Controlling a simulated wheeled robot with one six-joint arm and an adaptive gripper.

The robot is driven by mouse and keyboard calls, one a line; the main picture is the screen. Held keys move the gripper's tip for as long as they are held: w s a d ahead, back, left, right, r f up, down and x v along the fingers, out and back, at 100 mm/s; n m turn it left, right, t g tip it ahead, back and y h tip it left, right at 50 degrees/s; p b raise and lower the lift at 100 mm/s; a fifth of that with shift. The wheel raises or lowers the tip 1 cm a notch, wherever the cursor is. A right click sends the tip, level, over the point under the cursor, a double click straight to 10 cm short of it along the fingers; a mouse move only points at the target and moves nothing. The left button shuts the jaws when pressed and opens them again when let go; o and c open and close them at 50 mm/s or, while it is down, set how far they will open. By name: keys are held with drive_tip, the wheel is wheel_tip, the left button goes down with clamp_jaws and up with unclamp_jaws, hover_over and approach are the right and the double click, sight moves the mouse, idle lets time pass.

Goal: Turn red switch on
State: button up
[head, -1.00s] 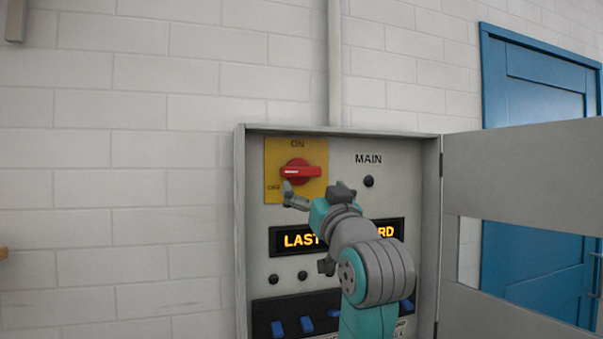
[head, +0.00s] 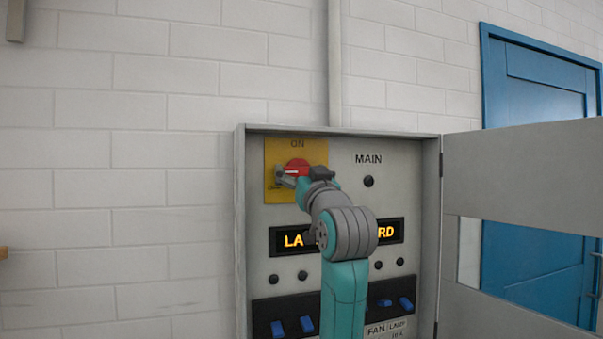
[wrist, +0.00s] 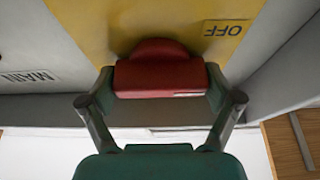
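The red switch (head: 297,166) is a rotary handle on a yellow plate (head: 314,155) at the upper left of the grey panel. ON is above it and OFF at its lower left. Its handle lies level, with its white-marked end towards the OFF side. In the wrist view the red handle (wrist: 160,77) lies between the fingers of my gripper (wrist: 160,88), one finger at each end. The fingers are spread about the handle's length; whether they touch it is unclear. In the head view my gripper (head: 291,178) partly hides the handle's lower part and the OFF label.
The panel has a lit display (head: 390,231), partly hidden by my arm, with several blue rocker switches (head: 306,324) below. The open cabinet door (head: 520,175) stands to the right, before a blue door (head: 535,90).

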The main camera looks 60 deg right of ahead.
drive_tip(key=c, duration=0.3)
drive_tip(key=shift+m, duration=0.3)
drive_tip(key=m+g+h, duration=0.1)
drive_tip(key=m, duration=0.1)
drive_tip(key=m+h, duration=0.1)
drive_tip(key=m, duration=0.1)
drive_tip(key=shift+m+g, duration=0.4)
drive_tip(key=m+g, duration=0.1)
drive_tip(key=m, duration=0.2)
drive_tip(key=m+g+h, duration=0.1)
drive_tip(key=m, duration=0.2)
drive_tip(key=shift+g, duration=0.4)
drive_tip(key=m+g, duration=0.1)
drive_tip(key=m, duration=0.2)
drive_tip(key=m+g, duration=0.1)
drive_tip(key=m, duration=0.2)
drive_tip(key=shift+m+g, duration=0.4)
drive_tip(key=shift+f+m+g+y, duration=0.1)
drive_tip(key=shift+m+g+y, duration=0.45)
drive_tip(key=shift+m, duration=1.55)
